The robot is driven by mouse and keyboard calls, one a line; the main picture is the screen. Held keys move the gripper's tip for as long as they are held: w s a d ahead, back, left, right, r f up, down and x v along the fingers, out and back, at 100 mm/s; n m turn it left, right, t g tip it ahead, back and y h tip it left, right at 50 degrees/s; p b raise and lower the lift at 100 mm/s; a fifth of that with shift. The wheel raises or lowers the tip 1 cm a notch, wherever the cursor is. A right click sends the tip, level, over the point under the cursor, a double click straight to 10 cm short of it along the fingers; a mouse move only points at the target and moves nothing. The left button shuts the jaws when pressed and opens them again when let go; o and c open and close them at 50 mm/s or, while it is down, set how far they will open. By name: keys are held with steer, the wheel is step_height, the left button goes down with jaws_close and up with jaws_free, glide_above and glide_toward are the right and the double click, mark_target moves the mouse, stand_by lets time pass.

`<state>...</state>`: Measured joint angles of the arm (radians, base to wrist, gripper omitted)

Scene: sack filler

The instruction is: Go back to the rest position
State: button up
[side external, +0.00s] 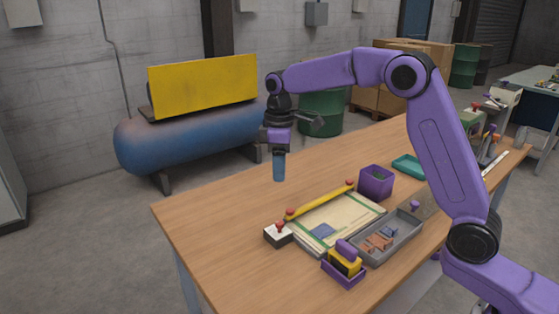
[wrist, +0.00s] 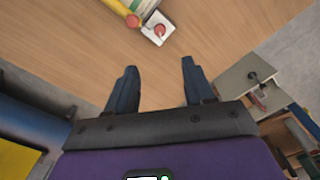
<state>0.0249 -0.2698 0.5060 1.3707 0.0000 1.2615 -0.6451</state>
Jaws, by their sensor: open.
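My gripper (side external: 279,168) is in the air above the far left part of the wooden table (side external: 190,215), pointing down. In the wrist view its two blue fingers (wrist: 158,82) are apart with nothing between them, and bare wood shows beyond them. A sack (side external: 335,222) lies flat on the table, with a yellow bar (side external: 322,200) with red knobs along its far edge. A white box with a red knob (side external: 279,234) is beside the bar's left end; it also shows in the wrist view (wrist: 158,29). My gripper touches none of these.
A grey tray (side external: 408,226) with brownish pieces, a small purple holder with a yellow item (side external: 343,265), a purple bin (side external: 375,182) and a teal tray (side external: 409,166) stand on the table. A blue tank with a yellow panel (side external: 200,88) is behind. The table's left end is clear.

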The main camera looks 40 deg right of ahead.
steer(key=shift+r, duration=0.6)
steer(key=s+a+n, duration=0.1)
steer(key=s+a, duration=0.2)
steer(key=s, duration=1.4)
steer(key=s+d+f, duration=0.1)
steer(key=s+d, duration=0.1)
steer(key=s, duration=0.5)
steer(key=s+d+f+n, duration=0.1)
steer(key=s+d+f, duration=0.1)
steer(key=s, duration=0.5)
steer(key=s+d+f, duration=0.1)
steer(key=s+d, duration=0.2)
steer(key=s, duration=0.4)
steer(key=shift+s+d+f, duration=0.3)
steer(key=shift+d+f, duration=0.1)
